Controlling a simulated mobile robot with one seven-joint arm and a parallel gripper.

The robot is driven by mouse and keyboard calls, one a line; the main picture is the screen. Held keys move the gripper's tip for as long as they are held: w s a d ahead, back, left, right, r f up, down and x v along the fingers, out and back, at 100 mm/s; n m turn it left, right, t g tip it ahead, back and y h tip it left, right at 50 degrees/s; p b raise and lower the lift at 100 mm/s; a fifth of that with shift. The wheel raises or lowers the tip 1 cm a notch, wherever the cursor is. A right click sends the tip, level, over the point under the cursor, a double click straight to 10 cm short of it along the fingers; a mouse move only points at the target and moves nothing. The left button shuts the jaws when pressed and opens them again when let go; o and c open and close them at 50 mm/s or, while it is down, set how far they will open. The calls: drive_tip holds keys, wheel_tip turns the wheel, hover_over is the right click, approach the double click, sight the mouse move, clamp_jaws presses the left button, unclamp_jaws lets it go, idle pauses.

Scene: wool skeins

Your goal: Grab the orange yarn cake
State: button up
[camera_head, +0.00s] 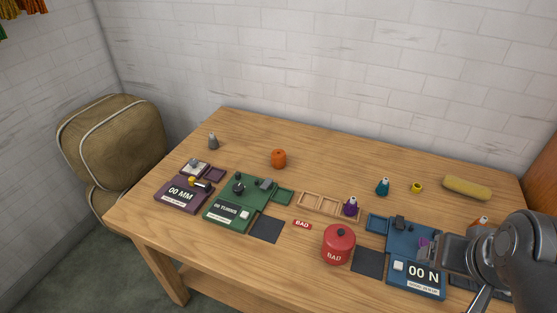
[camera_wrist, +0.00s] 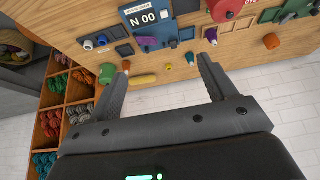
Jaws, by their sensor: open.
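The orange yarn cake (camera_head: 279,158) is a small, squat orange roll standing on the wooden table, left of centre towards the back in the head view. It also shows in the wrist view (camera_wrist: 271,41), to the right and outside the fingers. My gripper (camera_head: 434,250) is at the right front of the table, over the blue "00 N" device, well apart from the yarn cake. In the wrist view my gripper (camera_wrist: 165,62) has its fingers wide apart with nothing held between them.
A red "BAD" tin (camera_head: 338,246), a purple cone (camera_head: 351,207), a teal cone (camera_head: 382,187) and a yellow spool (camera_head: 417,188) stand on the table. A green device (camera_head: 232,213) is in front of the yarn cake. Bare wood surrounds the cake's back and right.

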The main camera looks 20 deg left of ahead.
drive_tip(key=w+a, duration=0.3)
drive_tip(key=w, duration=0.3)
drive_tip(key=m+t+y, duration=0.8)
drive_tip(key=m+t, duration=0.2)
drive_tip(key=m, duration=2)
hover_over(278, 150)
drive_tip(key=v, duration=0.3)
wheel_tip(278, 150, down, 21)
drive_tip(key=shift+a+f, duration=0.1)
drive_tip(key=shift+a, duration=0.05)
drive_tip(key=shift+w+f+m+t, duration=0.15)
drive_tip(key=shift+f+m+t, duration=0.15)
drive_tip(key=shift+f+m, duration=0.15)
wheel_tip(278, 150, down, 3)
drive_tip(key=shift+r, duration=0.15)
wheel_tip(278, 150, down, 3)
drive_tip(key=shift+f, duration=0.2)
drive_tip(key=shift+x, duration=0.9)
drive_tip(key=shift+w+a+f, duration=0.1)
drive_tip(key=shift+w+a, duration=0.1)
drive_tip(key=shift+w, duration=0.35)
